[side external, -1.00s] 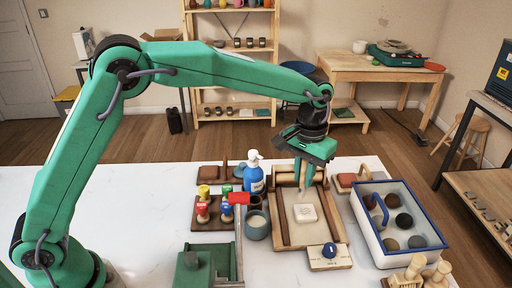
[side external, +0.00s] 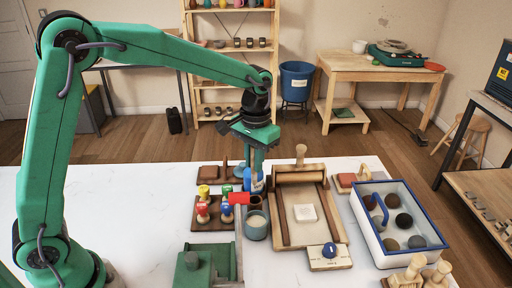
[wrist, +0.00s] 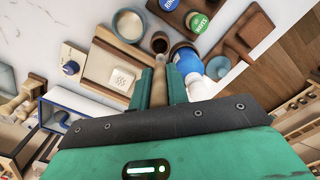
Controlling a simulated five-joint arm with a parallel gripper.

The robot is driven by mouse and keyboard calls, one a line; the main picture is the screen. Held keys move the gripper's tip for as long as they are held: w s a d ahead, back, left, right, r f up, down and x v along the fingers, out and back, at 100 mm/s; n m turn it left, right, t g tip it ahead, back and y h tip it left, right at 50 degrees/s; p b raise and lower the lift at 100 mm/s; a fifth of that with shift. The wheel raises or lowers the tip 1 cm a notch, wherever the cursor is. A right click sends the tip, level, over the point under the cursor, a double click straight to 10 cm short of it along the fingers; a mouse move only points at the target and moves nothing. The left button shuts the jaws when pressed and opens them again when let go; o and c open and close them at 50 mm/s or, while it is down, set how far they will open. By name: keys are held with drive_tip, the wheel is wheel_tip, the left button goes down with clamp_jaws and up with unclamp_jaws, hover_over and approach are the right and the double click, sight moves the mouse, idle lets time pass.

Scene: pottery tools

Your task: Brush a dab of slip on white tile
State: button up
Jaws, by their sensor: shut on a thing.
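The white tile (side external: 305,213) lies on a wooden board; in the wrist view the tile (wrist: 122,79) bears wavy marks. The slip looks to be the cream filling of a blue-grey cup (side external: 257,227), which also shows in the wrist view (wrist: 129,25). My gripper (side external: 253,172) is above a small dark jar (side external: 253,203), close by the blue pump bottle (side external: 246,178). In the wrist view my gripper (wrist: 161,82) is shut on a pale wooden handle (wrist: 159,92), likely the brush, pointing toward the dark jar (wrist: 159,42). Its bristles cannot be made out.
A rack of coloured-top stamps (side external: 212,213) stands left of the jar. A wooden roller (side external: 300,175) lies at the board's back end. A blue-rimmed white tub (side external: 373,245) with several balls stands at the right. A green block (side external: 192,265) is at the front. The left table is clear.

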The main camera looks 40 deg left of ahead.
sight(255, 178)
drive_tip(key=shift+f, duration=0.25)
drive_tip(key=shift+f, duration=4.1)
drive_tip(key=o, duration=0.9)
drive_tip(key=shift+c, duration=0.2)
drive_tip(key=shift+r, duration=0.1)
drive_tip(key=shift+w+r, duration=0.15)
drive_tip(key=shift+r, duration=3.6)
